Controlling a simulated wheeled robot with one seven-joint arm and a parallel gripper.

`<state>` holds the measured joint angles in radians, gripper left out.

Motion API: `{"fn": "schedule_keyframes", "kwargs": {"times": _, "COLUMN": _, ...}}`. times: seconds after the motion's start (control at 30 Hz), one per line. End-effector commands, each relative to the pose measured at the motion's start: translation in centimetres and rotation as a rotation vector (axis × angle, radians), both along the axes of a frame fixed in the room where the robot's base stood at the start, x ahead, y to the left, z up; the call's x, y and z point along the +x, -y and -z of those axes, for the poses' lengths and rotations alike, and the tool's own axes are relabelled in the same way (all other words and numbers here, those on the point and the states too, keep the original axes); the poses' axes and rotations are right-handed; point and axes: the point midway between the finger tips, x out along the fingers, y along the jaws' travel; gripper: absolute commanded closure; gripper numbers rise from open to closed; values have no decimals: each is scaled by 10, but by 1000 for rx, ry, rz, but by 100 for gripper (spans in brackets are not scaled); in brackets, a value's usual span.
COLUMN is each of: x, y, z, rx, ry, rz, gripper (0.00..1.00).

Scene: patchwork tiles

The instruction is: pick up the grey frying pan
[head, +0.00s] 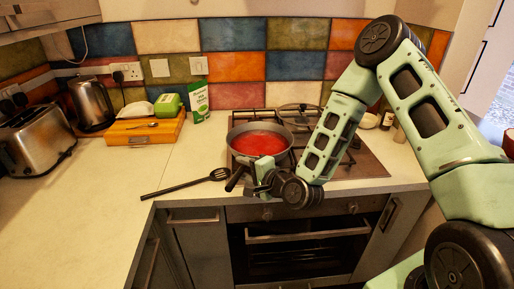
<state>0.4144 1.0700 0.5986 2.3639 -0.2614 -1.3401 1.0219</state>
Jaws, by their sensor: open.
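The grey frying pan (285,151) sits on the hob (367,163), with red food or sauce (259,143) inside it. Its dark handle (235,179) points toward the front left, over the counter edge. My gripper (248,177) is low at the front of the pan, close to the handle. Its jaws are open. Part of the jaws is hidden by the gripper body and wrist, so I cannot tell whether a finger touches the handle.
A black slotted spatula (188,184) lies on the counter left of the handle. A toaster (37,141), a kettle (91,104), a wooden board (143,131) and a green-white carton (199,101) stand farther left and back. The front left counter is clear. An oven (305,250) is below the hob.

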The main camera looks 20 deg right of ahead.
Motion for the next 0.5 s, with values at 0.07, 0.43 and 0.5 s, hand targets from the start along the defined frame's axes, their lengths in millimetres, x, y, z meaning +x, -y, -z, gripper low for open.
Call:
{"fn": "schedule_keyframes", "kwargs": {"times": 0.07, "x": 11, "y": -5, "z": 1, "rx": 0, "ry": 0, "rz": -1, "gripper": 58}}
{"fn": "schedule_keyframes", "kwargs": {"times": 0.43, "x": 28, "y": -11, "z": 9, "rx": 0, "ry": 1, "rz": 0, "gripper": 58}}
{"fn": "schedule_keyframes", "kwargs": {"times": 0.5, "x": 28, "y": -11, "z": 9, "rx": 0, "ry": 1, "rz": 0, "gripper": 63}}
